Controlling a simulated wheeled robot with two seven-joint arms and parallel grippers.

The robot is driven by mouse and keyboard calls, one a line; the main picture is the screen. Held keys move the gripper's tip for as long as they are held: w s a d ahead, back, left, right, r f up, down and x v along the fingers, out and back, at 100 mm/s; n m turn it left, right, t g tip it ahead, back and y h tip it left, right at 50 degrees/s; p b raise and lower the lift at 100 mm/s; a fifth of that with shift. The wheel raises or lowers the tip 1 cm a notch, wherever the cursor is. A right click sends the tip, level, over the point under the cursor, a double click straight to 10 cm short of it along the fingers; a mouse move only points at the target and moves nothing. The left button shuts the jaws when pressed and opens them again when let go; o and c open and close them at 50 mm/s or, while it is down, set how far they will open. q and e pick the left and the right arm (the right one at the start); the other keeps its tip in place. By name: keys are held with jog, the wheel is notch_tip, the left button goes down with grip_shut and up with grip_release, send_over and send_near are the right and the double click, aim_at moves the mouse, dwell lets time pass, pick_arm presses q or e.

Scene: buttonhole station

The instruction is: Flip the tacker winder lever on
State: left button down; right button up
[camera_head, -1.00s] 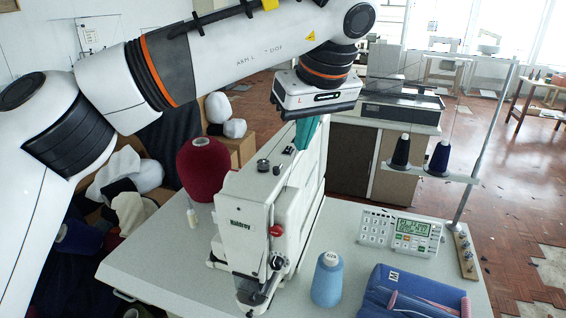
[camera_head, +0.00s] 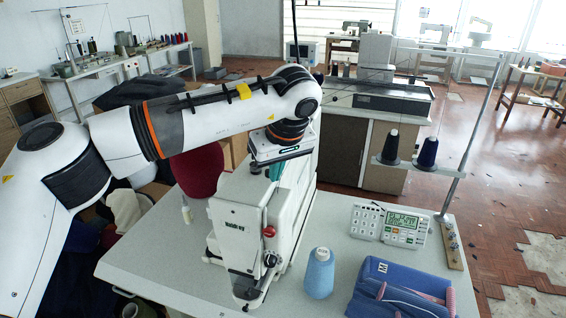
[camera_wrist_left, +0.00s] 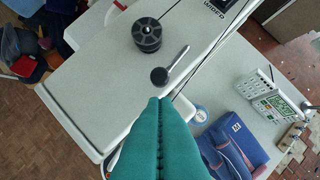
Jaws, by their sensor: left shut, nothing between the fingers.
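The white tacker (camera_head: 236,225) stands on the pale table. In the left wrist view, a lever with a black ball knob (camera_wrist_left: 159,76) and a thin pale rod sits on the machine's top, beside a round black winder part (camera_wrist_left: 147,36). My left gripper (camera_head: 274,178) is low over the machine top, and its teal fingers are pressed together with nothing between them. In the left wrist view the fingertips (camera_wrist_left: 160,101) appear just below the ball knob; I cannot tell if they touch it. In the head view the gripper and arm hide the lever. My right gripper is out of view.
A thread stand with two dark cones (camera_head: 428,152) rises at the right edge.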

pick_arm(q)
jog(key=shift+w+a, duration=0.15)
jog(key=shift+w, duration=0.1)
jog(key=shift+a+f+m+b, duration=0.15)
jog(key=shift+a+m+b, duration=0.2)
jog(key=shift+m, duration=0.15)
jog(key=a+m, duration=0.1)
jog(key=m+h, duration=0.1)
jog(key=shift+a+m+b, duration=0.35)
jog(key=shift+m, duration=0.05)
jog(key=shift+w+a, duration=0.2)
jog(key=shift+a, duration=0.15)
jog(key=shift+d, duration=0.2)
jog(key=shift+d, duration=0.65)
